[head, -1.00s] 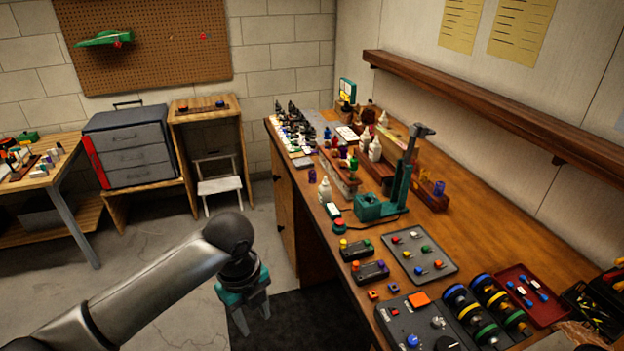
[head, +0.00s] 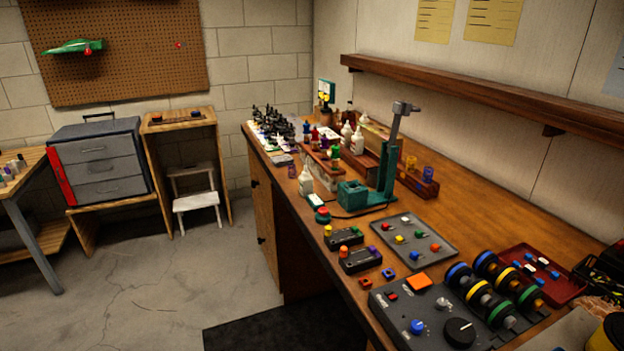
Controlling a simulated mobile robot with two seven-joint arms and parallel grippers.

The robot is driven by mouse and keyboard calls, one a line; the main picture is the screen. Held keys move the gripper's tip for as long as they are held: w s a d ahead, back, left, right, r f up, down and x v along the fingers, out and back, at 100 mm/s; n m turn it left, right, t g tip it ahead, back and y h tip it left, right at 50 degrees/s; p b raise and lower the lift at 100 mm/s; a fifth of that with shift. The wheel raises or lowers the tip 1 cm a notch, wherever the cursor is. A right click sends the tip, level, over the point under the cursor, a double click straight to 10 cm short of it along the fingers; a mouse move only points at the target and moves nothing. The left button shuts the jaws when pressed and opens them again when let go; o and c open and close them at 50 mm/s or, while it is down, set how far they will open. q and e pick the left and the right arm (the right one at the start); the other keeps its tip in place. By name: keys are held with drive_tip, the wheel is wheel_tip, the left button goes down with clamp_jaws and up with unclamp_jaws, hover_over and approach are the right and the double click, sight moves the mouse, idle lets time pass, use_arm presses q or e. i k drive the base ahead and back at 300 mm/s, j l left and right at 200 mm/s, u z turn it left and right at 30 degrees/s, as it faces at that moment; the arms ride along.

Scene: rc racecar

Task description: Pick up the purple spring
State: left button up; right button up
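A small blue-purple, spring-like piece (head: 428,174) stands at the right end of the wooden rack (head: 425,190), behind the green press (head: 386,172). A similar yellow piece (head: 411,163) stands beside it. They are too small to make out coils clearly. A small purple item (head: 292,171) also lies at the bench's left edge, and its shape is unclear. Neither of my grippers is in view.
The wooden bench (head: 470,235) carries a grey button tray (head: 411,239), a black control box (head: 425,318), rows of coloured rings (head: 483,298) and a red tray (head: 560,285). A wall shelf (head: 480,95) runs above. The floor (head: 150,275) at left is open.

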sight(294, 173)
drive_tip(key=i+j+z, duration=0.25)
drive_tip(key=z, duration=0.2)
drive_tip(key=i+j+z, duration=0.25)
drive_tip(key=z, duration=0.2)
drive_tip(key=i+j+z, duration=0.15)
drive_tip(key=j+z, duration=0.25)
